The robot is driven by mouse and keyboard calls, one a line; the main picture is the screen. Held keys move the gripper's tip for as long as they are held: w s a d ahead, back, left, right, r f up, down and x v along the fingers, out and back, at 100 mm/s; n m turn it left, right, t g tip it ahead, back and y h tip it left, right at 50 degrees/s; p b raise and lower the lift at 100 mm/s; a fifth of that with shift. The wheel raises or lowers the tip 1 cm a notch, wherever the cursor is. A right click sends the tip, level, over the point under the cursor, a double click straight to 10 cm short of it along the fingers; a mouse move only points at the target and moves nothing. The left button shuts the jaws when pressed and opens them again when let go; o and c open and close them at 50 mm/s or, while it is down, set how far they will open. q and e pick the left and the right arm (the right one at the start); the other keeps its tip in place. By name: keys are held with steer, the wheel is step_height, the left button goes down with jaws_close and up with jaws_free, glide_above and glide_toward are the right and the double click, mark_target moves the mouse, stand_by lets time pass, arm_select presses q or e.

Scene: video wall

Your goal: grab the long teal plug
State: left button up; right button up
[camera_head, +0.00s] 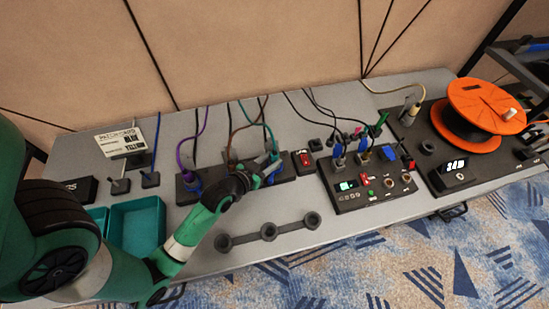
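My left arm comes in from the left, and its gripper (266,172) is over a dark socket block (298,164) near the table's middle. A teal cable (268,131) runs down from the wall side to the gripper. The long teal plug itself is not clearly visible; the gripper and wrist cover most of that spot. A blue part (272,179) shows right at the fingers. The fingers are too small and dark to tell whether they are open or shut on something. My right gripper is not in view.
A teal tray (137,228) and a patch-order sign (122,141) are at left. A control panel (350,200) with several plugs and an orange reel (486,105) are at right.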

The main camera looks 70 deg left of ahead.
arm_select(q)
jaws_close()
steer(key=shift+r, duration=0.15)
steer(key=shift+r, duration=0.2)
steer(key=r+p, duration=0.3)
steer(key=r, duration=0.1)
steer(key=shift+s+d, duration=0.1)
steer(key=shift+s, duration=0.2)
steer(key=p, duration=0.4)
glide_toward(273, 151)
steer(key=s+d+r, duration=0.1)
steer(key=s+r, duration=0.4)
steer(key=s, duration=0.1)
steer(key=shift+s+r, duration=0.3)
